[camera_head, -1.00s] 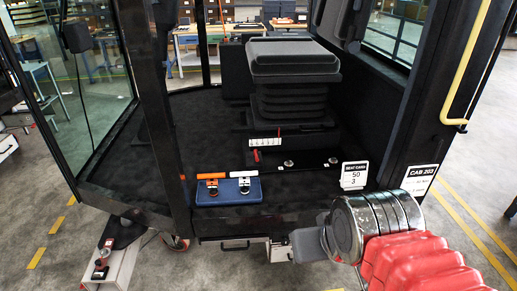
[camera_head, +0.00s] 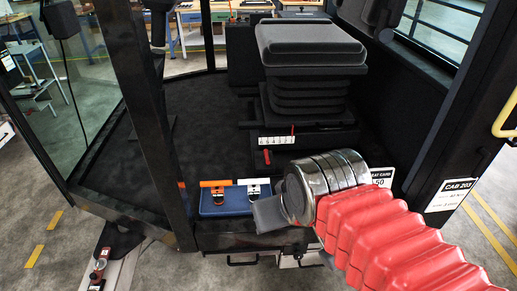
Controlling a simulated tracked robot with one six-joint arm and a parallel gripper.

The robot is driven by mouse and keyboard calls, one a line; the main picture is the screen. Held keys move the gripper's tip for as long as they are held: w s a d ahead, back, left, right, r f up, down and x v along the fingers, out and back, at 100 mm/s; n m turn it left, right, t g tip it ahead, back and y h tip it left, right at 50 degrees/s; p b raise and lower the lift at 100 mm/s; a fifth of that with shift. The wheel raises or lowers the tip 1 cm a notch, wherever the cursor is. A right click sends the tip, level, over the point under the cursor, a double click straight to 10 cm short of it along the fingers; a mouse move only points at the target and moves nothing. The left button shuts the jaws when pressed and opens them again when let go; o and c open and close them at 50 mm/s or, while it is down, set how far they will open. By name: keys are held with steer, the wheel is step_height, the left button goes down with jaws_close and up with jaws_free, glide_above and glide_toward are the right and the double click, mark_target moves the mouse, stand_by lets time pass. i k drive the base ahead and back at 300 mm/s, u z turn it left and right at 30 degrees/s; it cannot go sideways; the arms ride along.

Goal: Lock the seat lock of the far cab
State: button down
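The cab marked CAB 203 (camera_head: 453,194) is in front of me, with a black seat (camera_head: 310,45) on a bellows base. On the seat base is a white scale (camera_head: 280,141) with a red pointer (camera_head: 293,130). A small red lever (camera_head: 267,156) sticks up below the scale; whether it is the seat lock, or locked, I cannot tell. My gripper (camera_head: 268,214) shows as a dark grey block beyond the metal wrist. It is in front of the cab's sill, right of a blue tray (camera_head: 213,208). Its fingers cannot be made out.
An orange-handled device (camera_head: 216,186) and a white-handled one (camera_head: 254,187) sit on the blue tray. The seat card (camera_head: 382,176) is partly hidden by my wrist. A black post (camera_head: 150,130) stands left of the tray. The cab floor behind the tray is clear.

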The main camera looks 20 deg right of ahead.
mark_target(266, 151)
steer(key=u, duration=0.3)
steer(key=i, duration=0.95)
steer(key=u, duration=0.2)
